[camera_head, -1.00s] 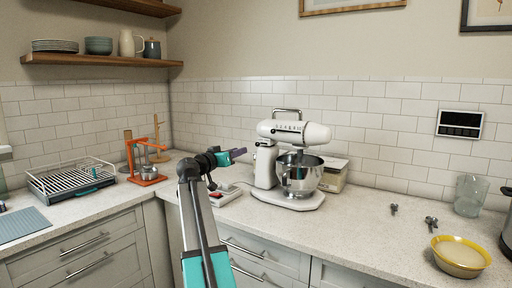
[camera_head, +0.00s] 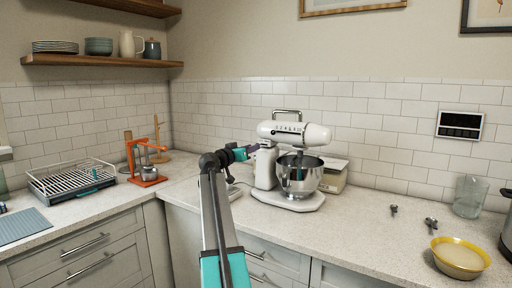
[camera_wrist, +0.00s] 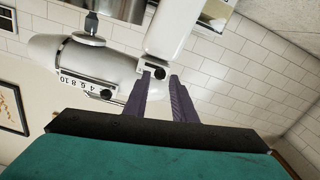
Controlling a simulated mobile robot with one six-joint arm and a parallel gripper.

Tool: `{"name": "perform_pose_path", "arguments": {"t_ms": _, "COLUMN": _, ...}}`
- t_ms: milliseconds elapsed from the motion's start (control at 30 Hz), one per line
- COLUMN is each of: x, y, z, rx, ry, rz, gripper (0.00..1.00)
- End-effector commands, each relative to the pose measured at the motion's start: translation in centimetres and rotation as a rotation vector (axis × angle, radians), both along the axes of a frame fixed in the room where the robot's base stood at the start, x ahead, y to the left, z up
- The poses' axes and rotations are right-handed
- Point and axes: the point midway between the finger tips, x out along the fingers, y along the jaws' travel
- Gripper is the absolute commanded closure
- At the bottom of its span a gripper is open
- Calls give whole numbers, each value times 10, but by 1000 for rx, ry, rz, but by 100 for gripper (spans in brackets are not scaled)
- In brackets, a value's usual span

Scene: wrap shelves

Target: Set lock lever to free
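The white stand mixer (camera_head: 296,133) stands on the counter with its head level over a steel bowl (camera_head: 298,176). In the wrist view the mixer (camera_wrist: 88,63) appears upside down. A small black knob (camera_wrist: 160,73), which looks like the lock lever, sits where the head meets the column. My gripper (camera_wrist: 159,77) is open, with its two dark fingertips on either side of this knob in the picture. I cannot tell whether they touch it. In the head view my gripper (camera_head: 252,149) is at the left rear of the mixer, and the knob cannot be made out.
A second black knob (camera_wrist: 106,94) is beside the number scale on the mixer head. A cream box (camera_head: 334,174) stands behind the mixer. An orange stand (camera_head: 147,165) and a dish rack (camera_head: 72,178) are to the left. A yellow bowl (camera_head: 460,257) is at the right.

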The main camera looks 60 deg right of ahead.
Motion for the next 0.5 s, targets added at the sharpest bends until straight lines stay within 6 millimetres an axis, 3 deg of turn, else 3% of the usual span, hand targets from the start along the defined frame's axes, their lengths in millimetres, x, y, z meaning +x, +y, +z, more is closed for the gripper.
{"name": "perform_pose_path", "arguments": {"t_ms": 200, "x": 0, "y": -28, "z": 1, "rx": 0, "ry": 0, "rz": -1, "gripper": 76}}
{"name": "perform_pose_path", "arguments": {"t_ms": 500, "x": 0, "y": -43, "z": 0, "rx": 0, "ry": 0, "rz": 0, "gripper": 76}}
